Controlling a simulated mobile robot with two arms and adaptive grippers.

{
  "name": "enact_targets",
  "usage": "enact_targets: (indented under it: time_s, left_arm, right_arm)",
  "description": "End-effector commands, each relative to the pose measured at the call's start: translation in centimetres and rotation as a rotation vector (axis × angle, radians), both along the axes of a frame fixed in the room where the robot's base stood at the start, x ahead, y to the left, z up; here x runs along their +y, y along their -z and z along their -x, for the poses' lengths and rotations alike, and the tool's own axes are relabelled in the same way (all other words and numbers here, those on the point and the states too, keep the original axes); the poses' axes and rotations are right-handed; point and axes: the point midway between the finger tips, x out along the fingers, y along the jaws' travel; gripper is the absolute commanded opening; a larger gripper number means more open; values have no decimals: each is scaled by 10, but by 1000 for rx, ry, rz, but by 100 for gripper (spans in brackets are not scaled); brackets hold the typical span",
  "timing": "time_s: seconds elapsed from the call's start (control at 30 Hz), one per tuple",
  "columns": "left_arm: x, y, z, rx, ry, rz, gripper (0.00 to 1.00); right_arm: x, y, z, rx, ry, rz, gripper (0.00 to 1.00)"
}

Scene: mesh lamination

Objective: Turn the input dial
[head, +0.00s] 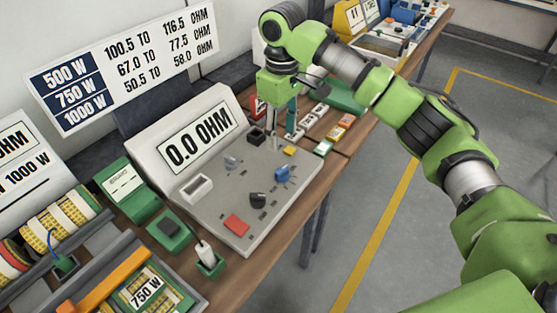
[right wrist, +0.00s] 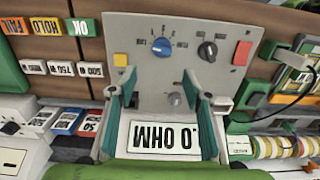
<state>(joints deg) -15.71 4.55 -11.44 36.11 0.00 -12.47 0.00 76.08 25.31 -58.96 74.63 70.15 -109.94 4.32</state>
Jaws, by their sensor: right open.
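The grey tester (head: 205,215) has a sloped display reading 0.0 OHM and a flat panel with a blue dial (head: 282,174), a black dial (head: 258,200) and a small grey knob (head: 230,163). I cannot read which is labelled as the input dial. My right gripper (head: 280,135) hangs over the panel's far side. In the right wrist view its teal-padded fingers (right wrist: 160,83) are spread apart and empty. The blue dial (right wrist: 161,46) and black dial (right wrist: 207,50) lie beyond the fingertips; the grey knob (right wrist: 174,98) appears between the fingers. My left gripper is not in view.
A red square (head: 236,225) and a yellow square (head: 289,150) sit on the panel. Green fixtures (head: 170,232), spools (head: 62,222) and an orange bar (head: 120,270) crowd the left. Coloured blocks (head: 322,148) lie beyond the tester. Open floor (head: 375,235) is at right.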

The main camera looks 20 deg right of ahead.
Motion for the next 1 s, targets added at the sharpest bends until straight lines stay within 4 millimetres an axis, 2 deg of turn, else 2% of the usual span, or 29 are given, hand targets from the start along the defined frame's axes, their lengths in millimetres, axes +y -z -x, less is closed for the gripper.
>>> enact_targets:
  time_s: [0.2,0.3,0.43,0.6,0.73,1.0]
  left_arm:
    - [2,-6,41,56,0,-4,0]
    - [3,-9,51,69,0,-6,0]
    - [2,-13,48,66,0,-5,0]
    - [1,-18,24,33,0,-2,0]
    - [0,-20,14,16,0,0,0]
    - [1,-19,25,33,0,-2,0]
  right_arm:
    - [-1,40,1,5,1,0,45]
    - [-1,62,1,4,2,0,45]
    - [-1,88,1,4,2,0,45]
    - [-1,114,1,1,1,0,45]
    - [0,125,1,-1,1,-1,45]
    - [-1,130,1,-1,0,-1,45]
